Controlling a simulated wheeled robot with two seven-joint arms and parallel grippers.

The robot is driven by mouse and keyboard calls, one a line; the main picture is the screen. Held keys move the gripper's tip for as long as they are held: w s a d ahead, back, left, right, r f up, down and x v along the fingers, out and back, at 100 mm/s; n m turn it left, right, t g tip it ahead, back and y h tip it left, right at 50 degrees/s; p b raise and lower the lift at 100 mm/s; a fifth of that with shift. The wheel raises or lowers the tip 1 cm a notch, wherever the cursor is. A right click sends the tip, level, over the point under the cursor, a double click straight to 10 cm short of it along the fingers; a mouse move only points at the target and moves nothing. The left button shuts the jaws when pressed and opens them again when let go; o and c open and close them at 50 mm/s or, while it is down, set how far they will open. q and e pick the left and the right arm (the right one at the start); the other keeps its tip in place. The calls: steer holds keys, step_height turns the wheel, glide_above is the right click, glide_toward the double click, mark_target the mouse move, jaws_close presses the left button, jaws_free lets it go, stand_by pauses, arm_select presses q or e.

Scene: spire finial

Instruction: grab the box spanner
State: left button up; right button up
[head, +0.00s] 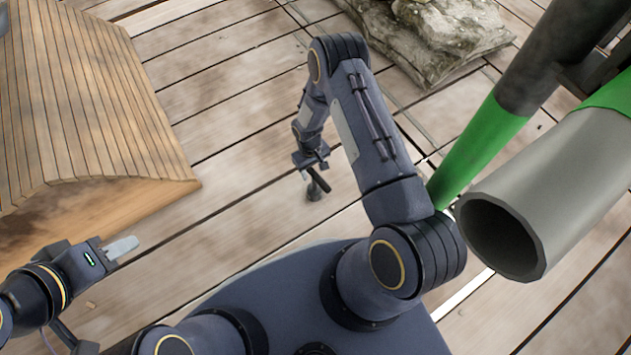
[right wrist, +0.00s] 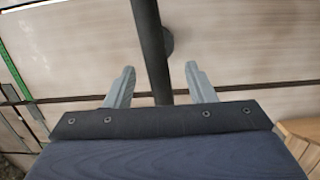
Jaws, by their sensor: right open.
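The box spanner (head: 317,186) shows in the head view as a small dark bar over a short grey upright part, just below my right gripper (head: 310,163). In the right wrist view its dark bar (right wrist: 152,45) runs from the top edge down between the two fingers of the right gripper (right wrist: 160,88). A rounded grey part shows behind the bar. The fingers are open, with a gap on each side of the bar; its lower end is hidden by the gripper body. My left gripper (head: 122,248) is at the lower left, away from the spanner; its finger opening is unclear.
A shingled wooden roof piece (head: 90,100) stands at the left. A large grey pipe (head: 550,190) and a green-and-black post (head: 485,145) are at the right. Rocks (head: 435,40) lie at the top. Plank flooring (head: 225,130) around the spanner is mostly clear.

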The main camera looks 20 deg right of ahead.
mark_target(315, 185)
steer(key=f+b, duration=0.1)
steer(key=f, duration=0.1)
steer(key=f+b, duration=0.1)
steer(key=f, duration=0.3)
steer(key=shift+s+d+b, duration=0.2)
steer(key=shift+s+b, duration=0.15)
steer(key=shift+b, duration=0.05)
jaws_close()
